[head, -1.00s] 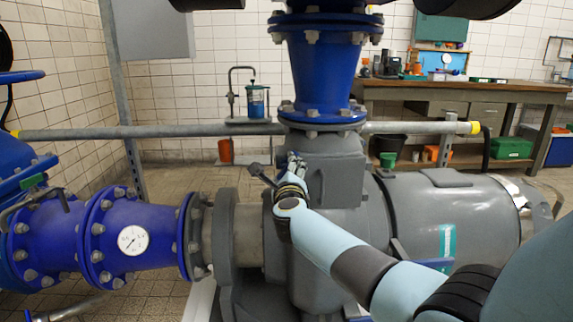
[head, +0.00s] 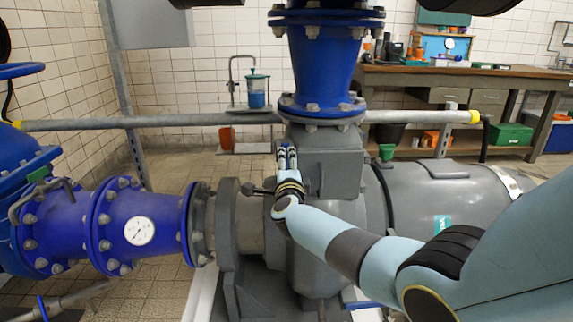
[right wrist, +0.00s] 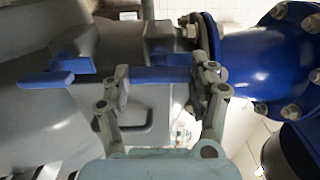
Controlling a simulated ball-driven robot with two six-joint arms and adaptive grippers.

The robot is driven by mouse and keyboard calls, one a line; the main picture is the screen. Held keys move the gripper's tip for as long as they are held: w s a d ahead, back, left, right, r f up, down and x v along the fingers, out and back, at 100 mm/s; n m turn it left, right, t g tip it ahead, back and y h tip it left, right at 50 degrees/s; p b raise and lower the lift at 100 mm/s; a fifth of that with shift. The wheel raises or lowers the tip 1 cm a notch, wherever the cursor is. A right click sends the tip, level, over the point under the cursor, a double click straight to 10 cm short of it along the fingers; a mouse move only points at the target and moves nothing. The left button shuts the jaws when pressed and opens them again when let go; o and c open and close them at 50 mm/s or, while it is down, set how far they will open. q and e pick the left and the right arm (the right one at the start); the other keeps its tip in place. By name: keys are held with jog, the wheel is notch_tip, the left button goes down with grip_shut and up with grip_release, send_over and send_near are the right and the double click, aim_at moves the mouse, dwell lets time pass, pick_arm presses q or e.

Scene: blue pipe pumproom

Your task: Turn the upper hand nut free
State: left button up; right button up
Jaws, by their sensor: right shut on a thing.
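My right gripper (head: 287,149) is at the grey pump casing (head: 335,160), just below the blue vertical pipe (head: 321,65). In the right wrist view its two fingers (right wrist: 161,80) stand either side of a blue bar, which looks like the upper hand nut (right wrist: 158,75). The fingers are shut on it at its ends. A second blue bar (right wrist: 45,78), seemingly the lower hand nut, lies to the left, outside the fingers. In the head view the gripper and wrist hide the nuts. My left gripper does not show.
A blue pipe with a gauge (head: 139,231) joins the pump at left. A dark knob (head: 249,189) sticks out left of my wrist. A grey rail (head: 160,121) runs behind the pump. A workbench (head: 460,80) stands at back right. Tiled floor is open behind the rail.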

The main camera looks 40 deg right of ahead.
dwell(0.5)
jog(key=o, duration=1.2)
jog(key=v, duration=1.2)
jog(key=shift+s, duration=0.1)
jog(key=shift+f, duration=0.1)
